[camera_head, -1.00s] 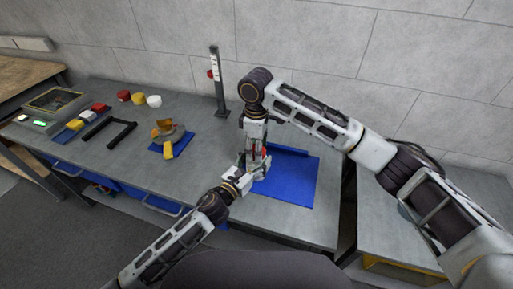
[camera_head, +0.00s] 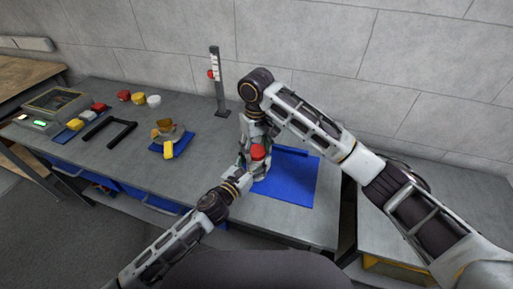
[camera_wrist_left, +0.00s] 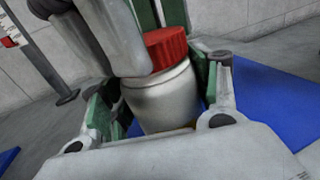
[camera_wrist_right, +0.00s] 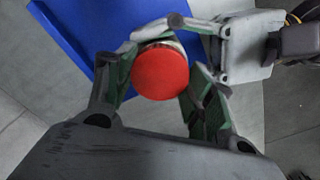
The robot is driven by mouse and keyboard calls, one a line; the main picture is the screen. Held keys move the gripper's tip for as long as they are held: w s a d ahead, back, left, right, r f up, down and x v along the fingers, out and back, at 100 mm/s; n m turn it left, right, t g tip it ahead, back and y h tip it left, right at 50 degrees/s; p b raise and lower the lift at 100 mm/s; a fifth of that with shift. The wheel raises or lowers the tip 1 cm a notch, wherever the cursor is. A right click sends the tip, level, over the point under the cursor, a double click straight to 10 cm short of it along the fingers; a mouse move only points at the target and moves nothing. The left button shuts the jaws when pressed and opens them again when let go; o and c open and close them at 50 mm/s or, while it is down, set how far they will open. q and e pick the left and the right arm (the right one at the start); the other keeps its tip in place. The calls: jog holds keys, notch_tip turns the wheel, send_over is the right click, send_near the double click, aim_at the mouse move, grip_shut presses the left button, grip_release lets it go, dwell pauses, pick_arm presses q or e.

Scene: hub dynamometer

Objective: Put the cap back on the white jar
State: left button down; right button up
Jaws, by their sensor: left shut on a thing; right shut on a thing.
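The white jar (camera_wrist_left: 160,98) stands upright between the green-padded fingers of my left gripper (camera_wrist_left: 158,110), which is shut on it. The red cap (camera_wrist_left: 166,48) sits on the jar's mouth in the left wrist view, touching it; how far it is screwed down I cannot tell. My right gripper (camera_wrist_right: 158,85) comes from above and is shut on the cap, whose round top (camera_wrist_right: 160,72) faces its camera. In the head view the cap (camera_head: 258,151) shows between both grippers, and the jar is mostly hidden there.
A blue mat (camera_head: 292,188) lies right of the grippers. A dark post (camera_head: 219,85) stands behind them. To the left are a black frame (camera_head: 110,133), a yellow piece (camera_head: 168,150), and red (camera_head: 123,95), yellow (camera_head: 138,98) and white (camera_head: 153,100) round pieces.

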jog(key=m, duration=0.6)
jog(key=shift+m, duration=0.3)
jog(key=m, duration=0.6)
jog(key=shift+m, duration=0.4)
jog(key=m, duration=1.2)
jog(key=shift+m, duration=0.3)
jog(key=o, duration=0.6)
jog(key=shift+o, duration=0.2)
